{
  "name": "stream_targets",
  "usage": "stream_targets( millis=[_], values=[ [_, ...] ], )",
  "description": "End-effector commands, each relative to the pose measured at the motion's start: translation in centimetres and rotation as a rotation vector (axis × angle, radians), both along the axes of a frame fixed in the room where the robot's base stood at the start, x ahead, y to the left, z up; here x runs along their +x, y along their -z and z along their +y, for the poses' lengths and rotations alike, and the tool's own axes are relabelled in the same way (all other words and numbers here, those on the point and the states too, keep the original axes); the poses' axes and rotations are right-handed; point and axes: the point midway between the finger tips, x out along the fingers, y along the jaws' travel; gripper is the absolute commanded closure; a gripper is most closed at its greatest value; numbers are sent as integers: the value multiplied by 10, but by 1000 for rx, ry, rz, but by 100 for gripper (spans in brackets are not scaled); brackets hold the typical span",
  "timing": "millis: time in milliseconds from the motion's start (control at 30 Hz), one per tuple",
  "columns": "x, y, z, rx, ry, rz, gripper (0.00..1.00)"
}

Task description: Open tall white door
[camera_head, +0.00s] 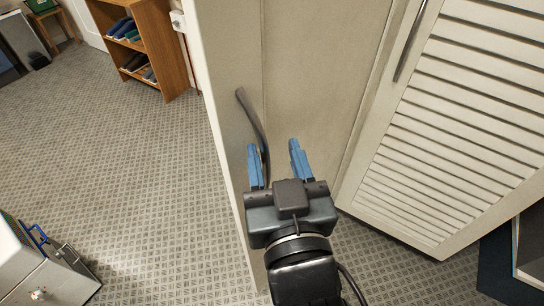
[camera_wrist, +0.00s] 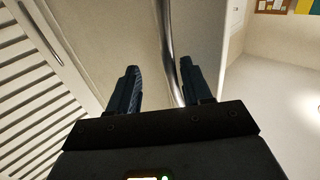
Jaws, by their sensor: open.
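The tall white door (camera_head: 320,70) is a plain, pale panel in front of me, and it also shows in the wrist view (camera_wrist: 125,35). Its dark, curved bar handle (camera_head: 249,112) is near the door's left edge in the head view. My gripper (camera_head: 274,147) is open at the handle, with blue fingers pointing at the door. In the wrist view the handle (camera_wrist: 168,45) runs between the fingers of my gripper (camera_wrist: 158,66), closer to the right one. I cannot tell whether a finger touches it. The handle's lower end is hidden by my gripper.
A white louvred door (camera_head: 460,120) with its own bar handle (camera_head: 410,40) stands close on the right. A wooden shelf (camera_head: 150,45) is at the upper left. A grey cabinet (camera_head: 35,275) is at the lower left. Patterned carpet (camera_head: 120,150) on the left is clear.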

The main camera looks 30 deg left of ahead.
Motion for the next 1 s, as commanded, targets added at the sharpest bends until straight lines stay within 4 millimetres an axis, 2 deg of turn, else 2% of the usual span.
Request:
stream_targets(
  millis=[800,1000],
  values=[
    [-1,2,0,-2,-2,4,58],
    [-14,4,-10,-2,-3,4,58]
  ],
)
